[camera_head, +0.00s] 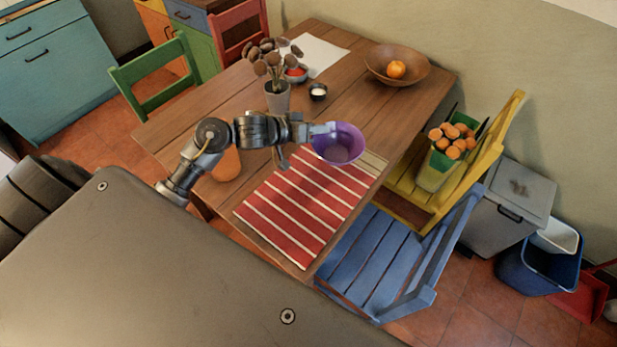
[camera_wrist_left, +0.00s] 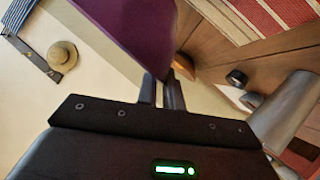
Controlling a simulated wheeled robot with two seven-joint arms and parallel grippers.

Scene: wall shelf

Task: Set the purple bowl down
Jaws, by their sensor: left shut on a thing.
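The purple bowl (camera_head: 340,148) is at the far end of the red striped mat (camera_head: 305,205) in the head view, with its open side up. My left gripper (camera_head: 326,129) is shut on the bowl's left rim. In the left wrist view, the bowl's purple wall (camera_wrist_left: 128,28) is between the fingers (camera_wrist_left: 166,88). The head view does not clearly show whether the bowl's base touches the mat or is held above it. My right gripper is not in view.
An orange object (camera_head: 226,164) is below the arm. A wooden bowl (camera_head: 416,72) with an orange is at the back right. The mat's nearer part is clear.

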